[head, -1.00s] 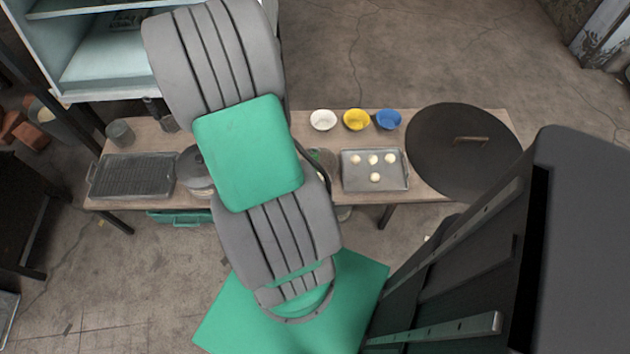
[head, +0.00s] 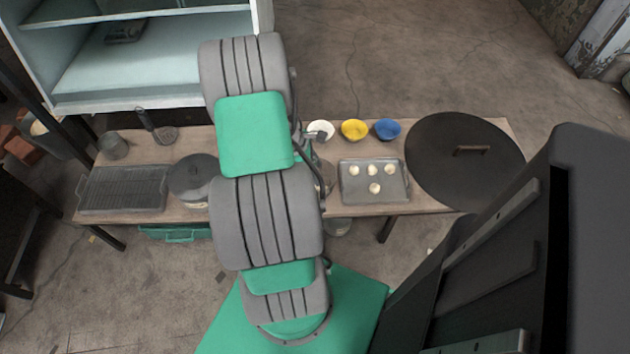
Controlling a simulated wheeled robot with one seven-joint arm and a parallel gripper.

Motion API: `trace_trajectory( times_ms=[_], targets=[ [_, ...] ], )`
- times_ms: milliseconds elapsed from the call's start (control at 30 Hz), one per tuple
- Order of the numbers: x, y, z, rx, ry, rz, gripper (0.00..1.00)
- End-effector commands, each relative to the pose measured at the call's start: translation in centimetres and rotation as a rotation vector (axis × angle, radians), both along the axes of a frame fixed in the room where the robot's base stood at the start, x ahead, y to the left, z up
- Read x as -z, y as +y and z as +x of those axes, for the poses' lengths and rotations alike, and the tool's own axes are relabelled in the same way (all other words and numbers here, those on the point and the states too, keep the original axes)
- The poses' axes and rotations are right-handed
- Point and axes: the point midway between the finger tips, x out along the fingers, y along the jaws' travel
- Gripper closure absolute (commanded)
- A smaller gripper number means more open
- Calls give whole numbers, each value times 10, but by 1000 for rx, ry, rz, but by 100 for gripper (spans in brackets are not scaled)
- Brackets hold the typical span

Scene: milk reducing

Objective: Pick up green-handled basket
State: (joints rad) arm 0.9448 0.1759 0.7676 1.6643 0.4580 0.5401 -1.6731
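No basket with a green handle can be clearly made out. A green object (head: 175,234) shows low under the table's front left edge, mostly hidden by the tabletop; I cannot tell whether it is the basket. My grey and green arm crosses the middle of the table. Part of my gripper (head: 309,150) shows just right of the arm, near the white bowl (head: 321,130). Its fingers are too small and too covered to tell open from shut.
The wooden table (head: 400,138) holds a grill pan (head: 124,188), a lidded pot (head: 194,178), a yellow bowl (head: 354,130), a blue bowl (head: 387,129), a tray (head: 385,197) with several pale dough balls and a large dark round lid (head: 430,165). Shelves (head: 165,72) stand behind left.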

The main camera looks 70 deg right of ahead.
Motion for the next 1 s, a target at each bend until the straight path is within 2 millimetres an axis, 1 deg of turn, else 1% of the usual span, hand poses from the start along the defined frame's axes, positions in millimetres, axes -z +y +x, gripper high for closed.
trace_trajectory(
  times_ms=[33, 67, 600, 1000],
  targets=[
    [0, 0, 0, 0, 0, 0, 53],
    [0, 0, 0, 0, 0, 0, 56],
    [0, 0, 0, 0, 0, 0, 100],
    [-1, 0, 1, 0, -1, -2, 100]
  ],
)
